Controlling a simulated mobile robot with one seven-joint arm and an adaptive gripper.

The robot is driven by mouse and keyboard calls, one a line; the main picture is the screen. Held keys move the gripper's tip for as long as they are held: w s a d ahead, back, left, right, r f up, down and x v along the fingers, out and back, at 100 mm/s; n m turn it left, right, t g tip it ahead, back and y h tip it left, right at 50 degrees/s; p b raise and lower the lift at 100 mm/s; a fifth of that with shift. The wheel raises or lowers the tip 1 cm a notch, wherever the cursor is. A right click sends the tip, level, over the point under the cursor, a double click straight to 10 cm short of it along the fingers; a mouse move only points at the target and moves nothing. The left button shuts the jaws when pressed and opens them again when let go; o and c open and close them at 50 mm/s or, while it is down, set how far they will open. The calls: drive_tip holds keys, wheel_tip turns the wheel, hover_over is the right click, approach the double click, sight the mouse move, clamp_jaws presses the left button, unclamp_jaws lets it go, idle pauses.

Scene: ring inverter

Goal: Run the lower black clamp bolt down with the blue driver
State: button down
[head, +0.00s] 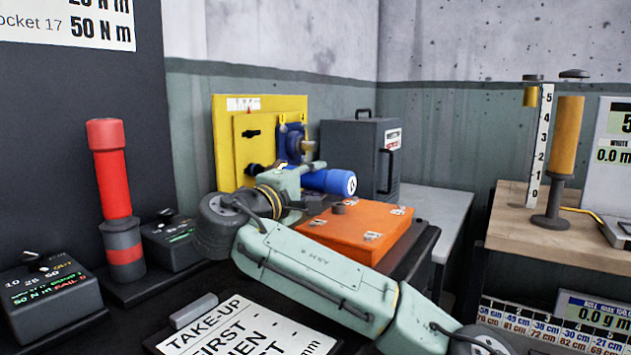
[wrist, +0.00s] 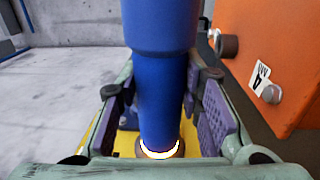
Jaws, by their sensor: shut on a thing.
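The blue driver (head: 328,181) lies roughly level in front of the yellow panel (head: 222,150), its butt end towards the right. My gripper (head: 288,183) is shut on the driver. In the wrist view the driver (wrist: 158,60) runs between the two purple finger pads, and a lit ring shows at its nose end. The upper black bolt (head: 252,133) stands out from the panel. The lower black bolt (head: 255,169) shows just left of my gripper. My gripper partly hides the driver's nose, so I cannot tell whether it touches the bolt.
An orange box (head: 345,235) with bolts on top lies close beside my gripper. A grey case (head: 350,155) stands behind the driver. A red driver (head: 108,170) stands upright at the left, near black control boxes (head: 45,295). A blue bracket (head: 292,143) hangs on the panel.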

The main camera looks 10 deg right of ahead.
sight(333, 186)
drive_tip(key=shift+a+r, duration=0.1)
drive_tip(key=shift+a, duration=0.05)
drive_tip(key=shift+s+d+b, duration=0.8)
drive_tip(key=shift+s+d, duration=0.95)
drive_tip(key=shift+d, duration=0.1)
drive_tip(key=shift+s, duration=0.1)
